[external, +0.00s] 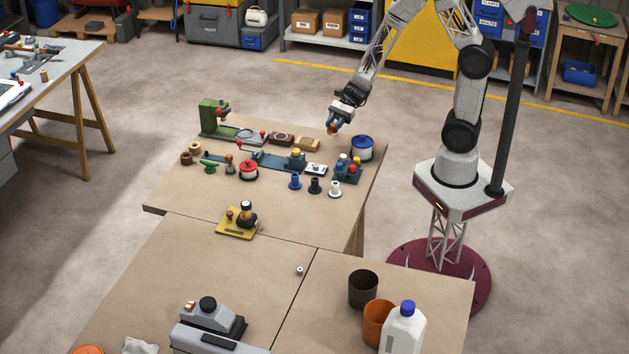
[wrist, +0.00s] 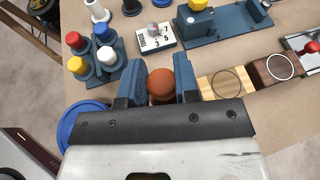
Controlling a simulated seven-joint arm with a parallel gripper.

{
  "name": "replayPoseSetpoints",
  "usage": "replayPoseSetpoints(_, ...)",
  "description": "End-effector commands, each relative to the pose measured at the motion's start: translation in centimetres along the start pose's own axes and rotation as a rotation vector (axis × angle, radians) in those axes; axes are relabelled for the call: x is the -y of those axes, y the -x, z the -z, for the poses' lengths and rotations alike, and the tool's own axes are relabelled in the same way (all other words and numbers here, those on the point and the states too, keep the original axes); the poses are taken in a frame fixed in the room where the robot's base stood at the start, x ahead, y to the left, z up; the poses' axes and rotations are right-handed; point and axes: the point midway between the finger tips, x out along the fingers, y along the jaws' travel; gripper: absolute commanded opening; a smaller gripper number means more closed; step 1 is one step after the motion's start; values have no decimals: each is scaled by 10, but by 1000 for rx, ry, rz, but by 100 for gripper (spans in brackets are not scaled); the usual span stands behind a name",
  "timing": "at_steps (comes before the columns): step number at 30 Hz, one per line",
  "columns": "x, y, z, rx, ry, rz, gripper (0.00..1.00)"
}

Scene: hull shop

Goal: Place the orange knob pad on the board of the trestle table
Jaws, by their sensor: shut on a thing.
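My gripper (external: 334,127) is shut on the orange knob pad, whose round orange-brown knob (wrist: 160,84) shows between the two blue fingers in the wrist view. The pad beneath the knob is hidden in the wrist view. In the external view only a small orange bit shows at the fingertips. The gripper hangs above the far right part of the brown tabletop (external: 190,205), left of a blue round tin (external: 362,142). A separate table with splayed trestle legs (external: 88,112) stands at the far left, with a light top (external: 62,72).
A yellow plate with a knobbed stamp (external: 240,222) lies nearer. The nearer boards have bare room; cups and a white bottle (external: 403,330) stand front right.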

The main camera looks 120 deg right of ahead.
Motion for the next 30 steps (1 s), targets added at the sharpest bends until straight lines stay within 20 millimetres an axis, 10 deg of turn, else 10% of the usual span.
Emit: replayPoseSetpoints(30, 6, 2, -6, 85, -193, 7, 0)
